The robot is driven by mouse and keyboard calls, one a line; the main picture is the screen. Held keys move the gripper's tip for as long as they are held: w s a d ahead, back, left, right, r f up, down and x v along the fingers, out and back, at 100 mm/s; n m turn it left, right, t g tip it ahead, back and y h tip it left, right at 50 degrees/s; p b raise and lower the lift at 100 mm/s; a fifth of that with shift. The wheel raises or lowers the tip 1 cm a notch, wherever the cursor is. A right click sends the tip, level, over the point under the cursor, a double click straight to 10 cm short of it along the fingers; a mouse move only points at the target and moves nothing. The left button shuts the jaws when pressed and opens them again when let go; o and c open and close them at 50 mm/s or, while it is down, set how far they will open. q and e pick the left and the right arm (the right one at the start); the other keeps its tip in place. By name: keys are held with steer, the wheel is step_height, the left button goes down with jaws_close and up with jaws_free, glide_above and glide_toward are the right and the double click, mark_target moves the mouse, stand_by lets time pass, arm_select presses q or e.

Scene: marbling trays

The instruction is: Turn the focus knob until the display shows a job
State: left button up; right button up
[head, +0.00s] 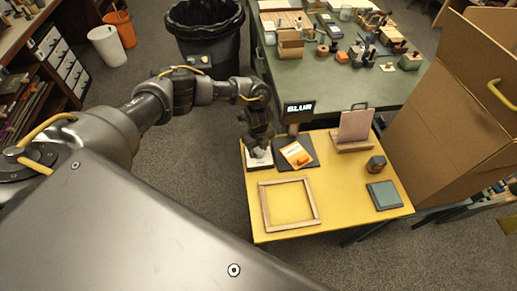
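The display (299,107) is a small black panel at the back left edge of the yellow table, and it reads "BLUR". My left gripper (258,150) points down over a pale, flat-topped unit (262,162) at the table's left edge. The fingers are at or just above this unit's top. The focus knob cannot be made out; the fingers hide the middle of the unit. The fingers are too small and dark to tell if they are open or shut. My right gripper is out of view.
The yellow table (345,205) holds a wooden frame (263,208), an orange-and-white packet (296,154) on a dark mat, a clipboard-like stand (355,128), a dark block (376,165) and a green-topped pad (384,195). A large cardboard box (445,110) stands right.

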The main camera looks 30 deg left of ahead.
mark_target(259, 150)
arm_select(q)
steer(key=shift+o, duration=0.9)
steer(key=shift+d, duration=0.1)
steer(key=shift+r, duration=0.15)
step_height(259, 150, up, 10)
steer(key=shift+r+b, duration=0.25)
steer(key=shift+b, duration=0.2)
